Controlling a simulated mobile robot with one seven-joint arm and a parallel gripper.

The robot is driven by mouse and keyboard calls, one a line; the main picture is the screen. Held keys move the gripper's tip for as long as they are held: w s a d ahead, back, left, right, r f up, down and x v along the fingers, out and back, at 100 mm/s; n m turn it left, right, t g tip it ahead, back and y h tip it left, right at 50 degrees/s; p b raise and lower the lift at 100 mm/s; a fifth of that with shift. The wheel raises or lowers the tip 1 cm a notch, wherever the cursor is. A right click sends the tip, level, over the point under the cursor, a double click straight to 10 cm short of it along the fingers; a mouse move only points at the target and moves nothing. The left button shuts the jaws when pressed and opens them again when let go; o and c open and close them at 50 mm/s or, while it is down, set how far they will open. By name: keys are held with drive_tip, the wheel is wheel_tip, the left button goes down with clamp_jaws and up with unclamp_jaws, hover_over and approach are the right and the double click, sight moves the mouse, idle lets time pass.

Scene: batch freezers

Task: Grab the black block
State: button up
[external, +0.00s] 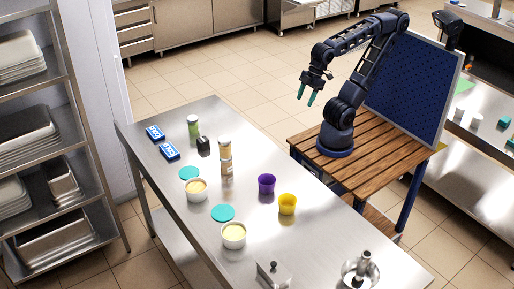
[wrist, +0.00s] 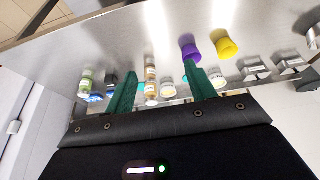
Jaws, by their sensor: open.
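The black block (external: 204,146) stands on the steel table in the external view, between a green-filled jar (external: 193,127) and a tall jar (external: 225,155). In the wrist view it is hard to make out; a dark shape shows beside my left finger. My gripper (external: 306,93) is open and empty, with two green fingers pointing down. It hangs in the air near the wooden stand, well to the right of the block. Its fingers also show in the wrist view (wrist: 161,70), apart with nothing between them held.
Blue-and-white boxes (external: 169,151) lie left of the block. A blue panel (external: 411,85) rises behind my arm.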

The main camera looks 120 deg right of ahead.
drive_tip(key=shift+o, duration=0.3)
drive_tip(key=o, duration=0.4)
drive_tip(key=shift+w, duration=0.1)
drive_tip(key=n+g+h, duration=0.5)
drive_tip(key=n, duration=1.3)
hover_over(203, 140)
drive_tip(key=a, duration=0.3)
wheel_tip(203, 140, down, 18)
drive_tip(key=shift+y, duration=0.3)
drive_tip(key=x, duration=0.5)
drive_tip(key=shift+d+f, duration=0.1)
drive_tip(key=shift+f, duration=0.15)
drive_tip(key=shift+x, duration=2.55)
